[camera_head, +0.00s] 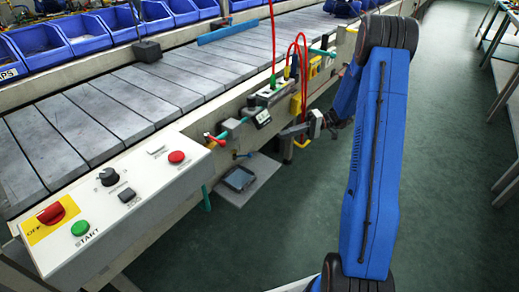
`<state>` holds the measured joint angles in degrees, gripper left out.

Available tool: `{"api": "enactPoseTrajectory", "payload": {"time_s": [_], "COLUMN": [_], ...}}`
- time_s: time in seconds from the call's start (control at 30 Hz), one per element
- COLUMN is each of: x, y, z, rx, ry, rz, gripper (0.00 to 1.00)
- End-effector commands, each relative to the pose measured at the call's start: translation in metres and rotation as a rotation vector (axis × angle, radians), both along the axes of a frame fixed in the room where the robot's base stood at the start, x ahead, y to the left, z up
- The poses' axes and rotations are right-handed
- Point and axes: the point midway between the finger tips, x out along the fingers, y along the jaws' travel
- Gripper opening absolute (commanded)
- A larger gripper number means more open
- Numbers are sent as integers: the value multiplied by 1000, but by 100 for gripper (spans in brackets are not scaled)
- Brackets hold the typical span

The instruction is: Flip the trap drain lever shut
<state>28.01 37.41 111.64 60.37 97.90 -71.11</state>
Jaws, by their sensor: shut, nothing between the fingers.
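A small blue lever (242,155) sticks out sideways under the conveyor's front rail, above a grey floor tray; it looks like the trap drain lever, but it is too small to tell its exact position. A red-handled valve (217,138) sits a little up and left of it, on a teal pipe (231,123). My gripper (283,133) is in front of the rail, to the right of the blue lever and apart from it. It points left, is shut and appears empty. Its fingertips are small in the picture.
A control panel (130,190) with buttons stands at the left. A grey tray (240,179) lies below.

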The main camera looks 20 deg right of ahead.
Motion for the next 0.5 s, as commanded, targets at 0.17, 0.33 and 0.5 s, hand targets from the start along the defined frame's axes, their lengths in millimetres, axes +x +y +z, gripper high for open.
{"api": "enactPoseTrajectory", "payload": {"time_s": [0.17, 0.33, 0.5], "x": [0, 0, -2], "y": [0, 5, 26], "z": [0, 0, -3], "rx": [-1, -1, -2], "ry": [0, 1, 2], "rz": [0, 2, 4], "gripper": [0, 0, 0]}}
